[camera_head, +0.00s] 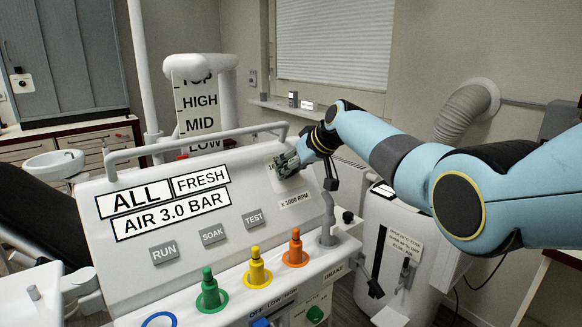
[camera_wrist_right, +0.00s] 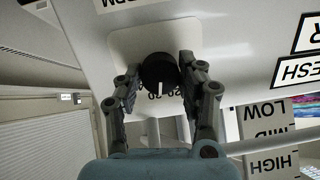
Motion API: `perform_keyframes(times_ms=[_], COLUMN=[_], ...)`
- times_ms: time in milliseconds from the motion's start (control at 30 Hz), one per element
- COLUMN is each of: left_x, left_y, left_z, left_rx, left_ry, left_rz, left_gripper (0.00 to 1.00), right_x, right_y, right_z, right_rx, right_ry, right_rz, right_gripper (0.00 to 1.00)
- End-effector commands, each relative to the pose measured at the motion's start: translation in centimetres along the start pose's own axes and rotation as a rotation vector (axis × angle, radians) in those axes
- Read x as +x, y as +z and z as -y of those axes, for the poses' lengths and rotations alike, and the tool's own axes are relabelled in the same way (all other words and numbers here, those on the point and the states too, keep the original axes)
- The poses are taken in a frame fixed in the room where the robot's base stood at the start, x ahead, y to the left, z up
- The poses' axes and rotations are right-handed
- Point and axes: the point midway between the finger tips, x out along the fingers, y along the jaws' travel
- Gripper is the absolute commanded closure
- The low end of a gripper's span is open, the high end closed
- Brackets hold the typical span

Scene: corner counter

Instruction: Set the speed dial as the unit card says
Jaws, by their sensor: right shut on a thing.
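The speed dial (camera_wrist_right: 158,70) is a round black knob with a white pointer line, set on a pale square plate (camera_wrist_right: 125,45) of the sloped panel. In the wrist view its pointer points down the picture, toward partly hidden numbers. My right gripper (camera_head: 287,163) is at the dial plate, above the "x 1000 RPM" label (camera_head: 295,200). Its two fingers (camera_wrist_right: 160,62) stand on either side of the knob and are shut on it. The panel bears signs reading "ALL" (camera_head: 134,199), "FRESH" (camera_head: 201,180) and "AIR 3.0 BAR" (camera_head: 171,215). My left gripper is not in view.
RUN (camera_head: 164,253), SOAK (camera_head: 213,235) and TEST (camera_head: 254,217) buttons are lower on the panel. Green (camera_head: 209,291), yellow (camera_head: 257,268) and orange (camera_head: 295,250) knobs stand below. A rail (camera_head: 190,144) runs along the panel's top. A TOP/HIGH/MID/LOW sign (camera_head: 200,105) stands behind.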

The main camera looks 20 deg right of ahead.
Motion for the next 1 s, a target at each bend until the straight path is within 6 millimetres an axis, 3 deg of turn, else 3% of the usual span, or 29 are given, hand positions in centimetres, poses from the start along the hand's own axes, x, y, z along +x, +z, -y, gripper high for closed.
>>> perform_keyframes(times_ms=[600,1000], left_x=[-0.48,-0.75], left_y=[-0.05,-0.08], left_z=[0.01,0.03], left_rx=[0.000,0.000], left_ry=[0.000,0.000], left_rz=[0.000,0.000], left_gripper=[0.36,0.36], right_x=[-0.01,-0.01], right_y=[0.13,0.10], right_z=[-0.11,-0.09], right_rx=[0.564,0.796], right_ry=[-0.088,-0.125], right_rz=[-0.023,-0.034], right_gripper=[0.93,0.93])
